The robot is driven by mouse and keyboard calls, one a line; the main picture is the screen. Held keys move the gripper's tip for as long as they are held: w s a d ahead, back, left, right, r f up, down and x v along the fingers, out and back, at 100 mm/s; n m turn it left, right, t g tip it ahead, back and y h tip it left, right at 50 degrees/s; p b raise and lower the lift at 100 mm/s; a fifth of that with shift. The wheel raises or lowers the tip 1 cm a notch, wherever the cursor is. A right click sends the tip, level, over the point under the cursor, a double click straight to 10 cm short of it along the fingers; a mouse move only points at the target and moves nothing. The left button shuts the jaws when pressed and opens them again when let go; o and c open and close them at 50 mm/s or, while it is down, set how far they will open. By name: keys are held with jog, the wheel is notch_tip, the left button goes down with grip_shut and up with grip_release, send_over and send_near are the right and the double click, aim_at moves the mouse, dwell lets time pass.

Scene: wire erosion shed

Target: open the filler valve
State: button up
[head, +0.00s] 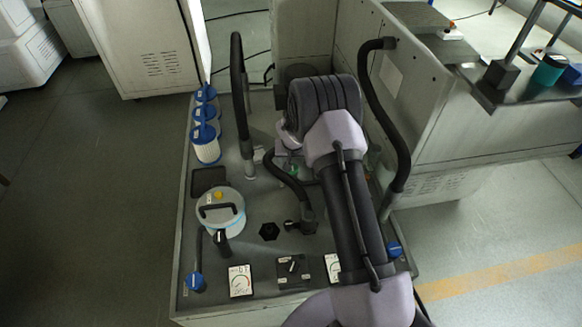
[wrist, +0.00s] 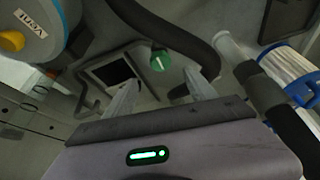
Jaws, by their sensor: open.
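A small green knob (wrist: 160,61), which may be the filler valve, stands on the grey machine deck in the wrist view; no readable label names it. My gripper (wrist: 161,82) is open, its two pale fingers pointing toward the knob with nothing between them. The knob appears just beyond the fingertips, roughly between them, and I see no contact. In the head view, a bit of green (head: 293,171) shows beside my arm, which hides most of that area and my gripper.
Black hoses (head: 240,90) rise from the deck (head: 250,275). A round canister (head: 220,208) with a black handle stands left. White filters with blue ends (head: 206,145) stand behind it. A cabinet (head: 455,115) stands right.

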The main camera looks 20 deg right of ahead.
aim_at(292, 169)
jog(key=b+x, duration=0.2)
jog(key=x, duration=0.8)
jog(key=shift+f, duration=0.1)
